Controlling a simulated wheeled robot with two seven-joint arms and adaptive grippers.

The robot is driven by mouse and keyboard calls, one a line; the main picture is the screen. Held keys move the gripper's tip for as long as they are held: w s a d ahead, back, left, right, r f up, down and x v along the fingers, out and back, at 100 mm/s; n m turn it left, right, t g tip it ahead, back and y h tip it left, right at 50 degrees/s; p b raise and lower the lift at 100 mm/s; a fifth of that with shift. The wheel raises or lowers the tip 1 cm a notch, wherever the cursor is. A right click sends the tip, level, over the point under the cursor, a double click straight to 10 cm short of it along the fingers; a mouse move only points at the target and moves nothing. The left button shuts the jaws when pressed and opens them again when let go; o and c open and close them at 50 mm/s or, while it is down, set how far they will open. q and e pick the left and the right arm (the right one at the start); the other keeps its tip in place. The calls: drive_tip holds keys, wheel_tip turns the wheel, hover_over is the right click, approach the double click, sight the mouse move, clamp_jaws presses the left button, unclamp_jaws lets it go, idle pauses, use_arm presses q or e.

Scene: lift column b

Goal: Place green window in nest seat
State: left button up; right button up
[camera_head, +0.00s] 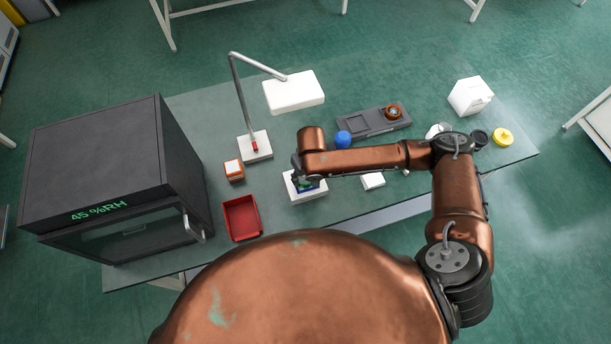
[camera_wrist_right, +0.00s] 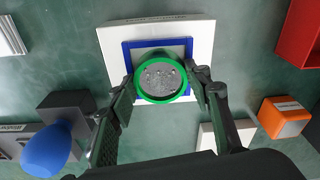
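The green window is a green ring around a speckled grey disc (camera_wrist_right: 161,80). In the right wrist view it lies between the fingertips of my right gripper (camera_wrist_right: 162,84), which appear to touch its two sides. It overlaps the near edge of a blue square frame (camera_wrist_right: 127,57) on a white block (camera_wrist_right: 112,42); its height above the frame is hard to judge. In the head view my right gripper (camera_head: 304,180) is over this white block (camera_head: 312,195) and mostly hides the window. My left gripper is not in view.
A red tray (camera_head: 241,217), orange box (camera_head: 234,170), lamp (camera_head: 255,146) and dark oven-like cabinet (camera_head: 110,170) stand left. A white box (camera_head: 469,97) is back right.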

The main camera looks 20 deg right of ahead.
sight(308, 181)
drive_tip(key=o, duration=0.3)
drive_tip(key=shift+o, duration=0.6)
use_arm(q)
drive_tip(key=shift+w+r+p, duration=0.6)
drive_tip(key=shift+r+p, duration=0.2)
use_arm(e)
wheel_tip(308, 181, up, 12)
drive_tip(key=s, duration=0.1)
drive_tip(key=shift+s+d, duration=0.2)
drive_tip(key=shift+s, duration=0.05)
